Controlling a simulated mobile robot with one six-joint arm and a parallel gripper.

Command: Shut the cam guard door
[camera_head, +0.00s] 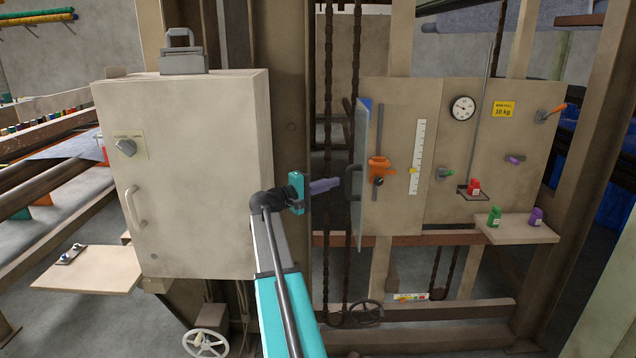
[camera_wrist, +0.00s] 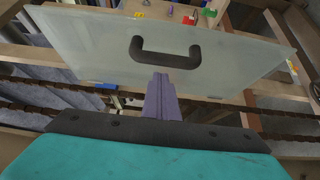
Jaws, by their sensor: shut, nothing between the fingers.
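The cam guard door (camera_head: 361,172) is a clear, glass-like panel with a dark handle. In the head view it stands swung open, nearly edge-on, at the left side of the beige panel. In the wrist view the door (camera_wrist: 90,50) spans the top of the picture, with its dark handle (camera_wrist: 165,52) in the middle. My gripper (camera_head: 338,182) is shut and empty. Its purple fingers (camera_wrist: 160,88) point at the door just below the handle in the wrist view. I cannot tell whether they touch it.
The beige panel (camera_head: 400,130) carries an orange slide lever (camera_head: 380,168), a white scale and a gauge (camera_head: 463,107). Small weights stand on a shelf (camera_head: 515,230) at right. A beige cabinet (camera_head: 200,170) stands left of my arm. Dark chains hang behind my gripper.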

